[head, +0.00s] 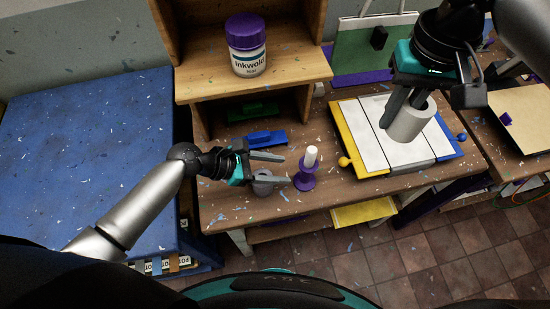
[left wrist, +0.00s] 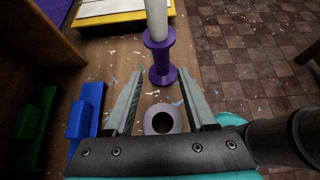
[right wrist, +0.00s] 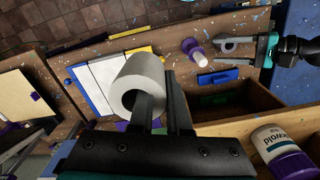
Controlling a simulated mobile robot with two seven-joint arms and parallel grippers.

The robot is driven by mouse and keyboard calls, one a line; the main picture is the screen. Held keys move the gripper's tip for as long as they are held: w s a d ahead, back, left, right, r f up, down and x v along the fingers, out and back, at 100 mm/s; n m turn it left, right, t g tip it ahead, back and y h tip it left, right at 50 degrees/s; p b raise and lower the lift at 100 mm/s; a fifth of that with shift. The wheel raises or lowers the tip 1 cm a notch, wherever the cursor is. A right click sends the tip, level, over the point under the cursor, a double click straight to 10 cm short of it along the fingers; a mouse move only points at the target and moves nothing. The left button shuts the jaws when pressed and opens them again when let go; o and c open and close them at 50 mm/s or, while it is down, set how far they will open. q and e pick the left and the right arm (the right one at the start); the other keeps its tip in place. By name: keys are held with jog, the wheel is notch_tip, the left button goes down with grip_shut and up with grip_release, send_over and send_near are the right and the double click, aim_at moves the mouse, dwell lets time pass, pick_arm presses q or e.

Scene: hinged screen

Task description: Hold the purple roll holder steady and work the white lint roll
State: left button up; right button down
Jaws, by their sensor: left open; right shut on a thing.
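The purple roll holder (head: 306,180) stands upright on the wooden bench, with a white post rising from it. It also shows in the left wrist view (left wrist: 160,62), just beyond the fingertips. My left gripper (head: 280,169) is open, its fingers pointing at the holder without visibly touching it. My right gripper (head: 399,108) is shut on the white lint roll (head: 412,124), held up above the panelled board. In the right wrist view, one finger reaches into the bore of the roll (right wrist: 146,75) and the other lies outside its wall.
A grey ring-shaped piece (left wrist: 163,120) sits between my left fingers. A blue block (head: 265,138) and green block (head: 252,112) lie by the shelf. A purple-lidded jar (head: 247,60) stands on top. The white-panelled board (head: 372,138) has yellow and blue edges. Scraps litter the bench.

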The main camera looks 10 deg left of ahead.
aim_at(388, 131)
pick_arm(q)
jog(key=b+x, duration=0.3)
jog(key=x, duration=0.3)
jog(key=shift+s+d+f, duration=0.1)
jog(key=shift+d, duration=0.05)
pick_arm(e)
notch_tip(388, 131, down, 4)
jog(key=shift+s+r, duration=0.15)
pick_arm(q)
jog(key=shift+d+f, duration=0.2)
jog(key=shift+d, duration=0.15)
grip_shut()
jog(key=shift+f, duration=0.1)
dwell(1.9)
jog(key=shift+o, duration=0.7)
grip_release()
jog(key=shift+c, duration=0.2)
grip_shut()
